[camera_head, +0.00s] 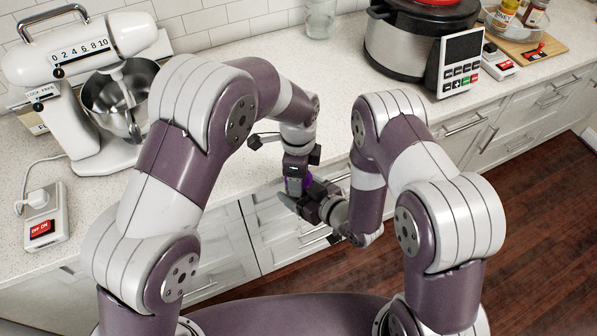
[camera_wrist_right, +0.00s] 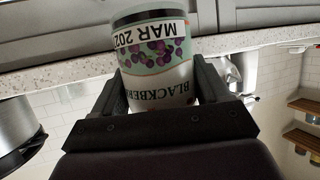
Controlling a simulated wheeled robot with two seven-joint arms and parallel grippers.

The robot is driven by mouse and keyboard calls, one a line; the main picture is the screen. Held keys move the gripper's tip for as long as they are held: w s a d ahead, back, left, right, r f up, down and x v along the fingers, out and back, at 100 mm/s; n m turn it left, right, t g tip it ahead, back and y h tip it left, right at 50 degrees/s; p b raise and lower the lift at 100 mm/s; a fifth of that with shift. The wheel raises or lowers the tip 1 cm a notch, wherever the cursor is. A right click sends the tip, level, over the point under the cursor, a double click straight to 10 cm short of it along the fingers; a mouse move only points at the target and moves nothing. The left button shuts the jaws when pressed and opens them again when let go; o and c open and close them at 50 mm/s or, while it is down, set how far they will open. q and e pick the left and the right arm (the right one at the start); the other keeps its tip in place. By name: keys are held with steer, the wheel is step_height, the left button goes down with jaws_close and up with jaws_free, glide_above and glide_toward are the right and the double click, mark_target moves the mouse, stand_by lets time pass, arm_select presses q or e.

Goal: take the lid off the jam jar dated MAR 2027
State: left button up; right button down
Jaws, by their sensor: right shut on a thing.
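The jam jar (camera_wrist_right: 157,60) shows upside down in the right wrist view. Its label has purple berries, the word BLACKBERRY and a white strip reading MAR 202, with the last digit out of sight. My right gripper (camera_wrist_right: 155,90) is shut on this jar, one finger on each side. In the head view the right gripper (camera_head: 308,198) and a small purple patch of the jar (camera_head: 294,186) show in front of the counter edge. My left gripper (camera_head: 298,168) is right above the jar, pointing down. Its fingertips and the lid are hidden, so I cannot tell whether it grips the lid.
The white counter (camera_head: 235,140) runs behind the grippers, with cabinet drawers (camera_head: 280,235) below. A stand mixer (camera_head: 95,85) is at the left and a pot-like cooker (camera_head: 410,45) at the back right. A glass jar (camera_head: 320,18) stands by the wall.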

arm_select(q)
steer(key=o, duration=1.2)
steer(key=shift+c, duration=0.2)
steer(key=shift+r, duration=0.15)
